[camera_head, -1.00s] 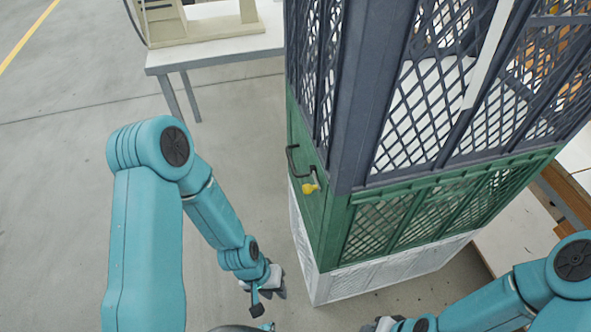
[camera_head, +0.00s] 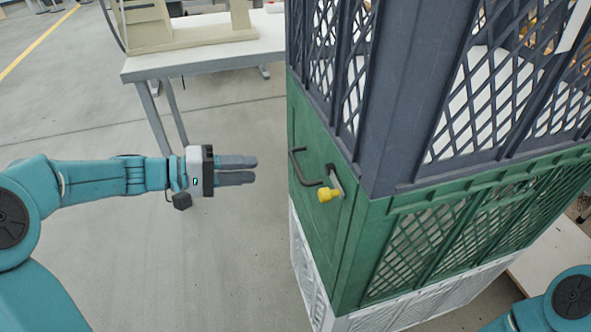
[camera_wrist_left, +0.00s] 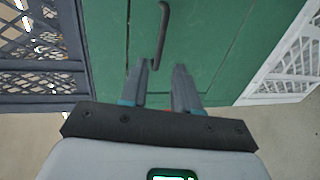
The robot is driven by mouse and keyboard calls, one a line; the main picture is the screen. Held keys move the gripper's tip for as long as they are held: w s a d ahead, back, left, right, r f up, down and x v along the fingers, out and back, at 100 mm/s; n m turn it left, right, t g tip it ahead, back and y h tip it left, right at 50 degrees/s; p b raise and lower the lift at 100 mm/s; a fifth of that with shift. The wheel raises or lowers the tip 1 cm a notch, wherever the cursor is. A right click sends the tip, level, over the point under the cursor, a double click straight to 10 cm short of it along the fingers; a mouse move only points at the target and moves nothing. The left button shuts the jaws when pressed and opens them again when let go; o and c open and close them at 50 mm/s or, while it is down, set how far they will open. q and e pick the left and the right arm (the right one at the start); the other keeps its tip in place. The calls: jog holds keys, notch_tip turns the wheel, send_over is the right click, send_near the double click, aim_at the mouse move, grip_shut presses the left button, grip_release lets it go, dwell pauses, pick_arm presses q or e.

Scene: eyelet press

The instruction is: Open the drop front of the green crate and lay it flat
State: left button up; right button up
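The green crate (camera_head: 431,230) is the middle one of a stack. Its drop front (camera_head: 312,158) faces left and stands upright, closed. On it are a dark bar handle (camera_head: 298,166) and a latch with a yellow knob (camera_head: 328,194). My left gripper (camera_head: 256,170) is level with the handle and a short way left of it, pointing at the front. Its two fingers are slightly apart with nothing between them. In the left wrist view the handle (camera_wrist_left: 162,32) stands just beyond the fingertips, above the gap. The right gripper is out of view; only part of my right arm shows.
A dark blue mesh crate (camera_head: 407,85) sits on top of the green one, and a white crate (camera_head: 309,268) is below it. A white table (camera_head: 201,55) with a beige machine (camera_head: 190,30) stands at the back left. The floor left of the stack is clear.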

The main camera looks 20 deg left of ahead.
aim_at(297, 167)
pick_arm(q)
jog(key=b+x, duration=0.1)
jog(key=x, duration=1)
jog(key=shift+w+d+f, duration=0.15)
jog(key=shift+d, duration=0.15)
grip_shut()
